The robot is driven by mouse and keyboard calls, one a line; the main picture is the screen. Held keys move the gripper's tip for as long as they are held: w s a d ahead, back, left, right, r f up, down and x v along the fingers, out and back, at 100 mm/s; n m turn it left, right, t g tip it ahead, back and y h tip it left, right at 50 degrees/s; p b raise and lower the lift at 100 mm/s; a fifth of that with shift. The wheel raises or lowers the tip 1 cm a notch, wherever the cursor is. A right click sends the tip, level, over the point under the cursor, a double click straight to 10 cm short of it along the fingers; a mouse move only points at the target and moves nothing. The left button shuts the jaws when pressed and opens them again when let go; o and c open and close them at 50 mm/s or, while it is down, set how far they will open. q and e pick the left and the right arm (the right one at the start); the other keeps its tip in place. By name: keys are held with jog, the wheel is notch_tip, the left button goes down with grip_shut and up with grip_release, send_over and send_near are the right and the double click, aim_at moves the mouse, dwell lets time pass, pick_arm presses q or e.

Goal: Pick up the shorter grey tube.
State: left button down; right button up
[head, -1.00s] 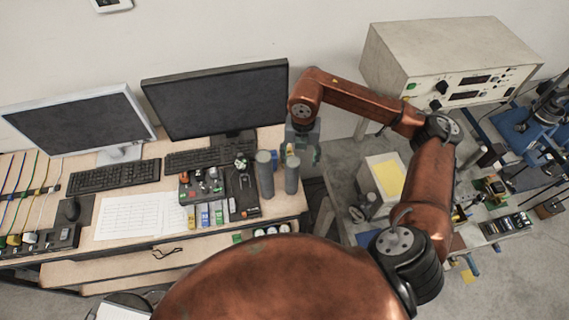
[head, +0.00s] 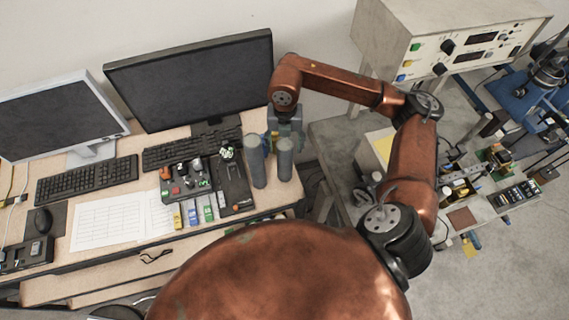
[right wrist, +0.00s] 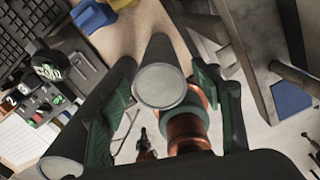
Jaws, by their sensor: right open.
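Two grey tubes stand upright side by side at the right end of the wooden desk. The shorter grey tube (head: 285,163) is the right one; the taller grey tube (head: 256,165) is just left of it. In the right wrist view the shorter tube's round top (right wrist: 161,86) appears between the two green fingers, with a gap to the left finger. The taller tube's top (right wrist: 60,168) is at the lower left, outside the left finger. My left gripper is not in view.
A black device board (head: 236,185) lies left of the tubes, and a large monitor (head: 190,80) stands behind. A blue object (right wrist: 93,15) lies near the tubes. The desk's right edge is close, with a gap before the grey bench (head: 335,140).

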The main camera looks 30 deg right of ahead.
aim_at(285, 162)
notch_tip(285, 162, down, 3)
jog(key=shift+r+p, duration=0.2)
jog(key=shift+p, duration=0.15)
jog(key=shift+f, duration=0.4)
notch_tip(285, 162, down, 4)
jog(key=shift+f+p, duration=0.1)
jog(key=shift+p, duration=0.75)
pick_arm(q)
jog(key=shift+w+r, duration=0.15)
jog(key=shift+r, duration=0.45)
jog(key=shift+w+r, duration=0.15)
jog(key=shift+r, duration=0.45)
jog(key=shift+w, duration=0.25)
pick_arm(e)
jog(key=shift+d, duration=0.1)
grip_shut()
jog(key=shift+w, duration=0.1)
